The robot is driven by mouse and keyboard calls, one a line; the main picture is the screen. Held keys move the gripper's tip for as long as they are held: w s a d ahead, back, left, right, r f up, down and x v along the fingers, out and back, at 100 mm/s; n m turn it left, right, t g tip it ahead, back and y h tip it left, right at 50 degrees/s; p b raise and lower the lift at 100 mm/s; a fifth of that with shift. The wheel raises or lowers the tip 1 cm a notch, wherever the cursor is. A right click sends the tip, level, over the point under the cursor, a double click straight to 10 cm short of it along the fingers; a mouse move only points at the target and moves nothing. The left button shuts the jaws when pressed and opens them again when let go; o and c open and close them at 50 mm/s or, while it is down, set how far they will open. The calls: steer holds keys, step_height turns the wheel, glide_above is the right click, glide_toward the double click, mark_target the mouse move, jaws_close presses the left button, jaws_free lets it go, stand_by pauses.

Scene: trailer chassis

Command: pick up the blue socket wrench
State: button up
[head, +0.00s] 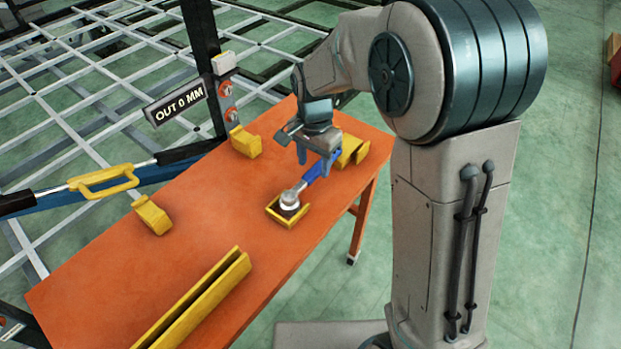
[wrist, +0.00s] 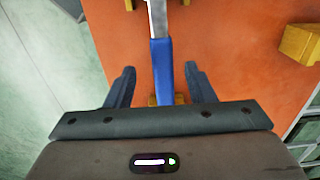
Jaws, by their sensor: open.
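The blue socket wrench (head: 314,173) lies on the orange table, its round silver head (head: 290,200) in a small yellow holder (head: 287,216). A yellow cradle (head: 353,150) stands by the handle end. My gripper (head: 314,160) is above the blue handle, fingers pointing down. In the wrist view the blue handle (wrist: 161,70) runs between the two open fingers of my gripper (wrist: 159,78), with a gap on each side. The wrench head is out of the wrist view. How far the fingertips are above the handle is hard to tell.
The orange table (head: 130,255) carries a long yellow channel (head: 195,305) at the front and yellow blocks (head: 246,141) along the far side. A dark post (head: 205,60) with an "OUT 0 MM" sign (head: 180,105) stands behind. Bare tabletop lies left of the wrench.

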mark_target(313, 171)
step_height(313, 171, down, 5)
steer(key=shift+a+f, duration=0.1)
steer(key=shift+c, duration=0.3)
jaws_close()
steer(key=shift+w, duration=0.1)
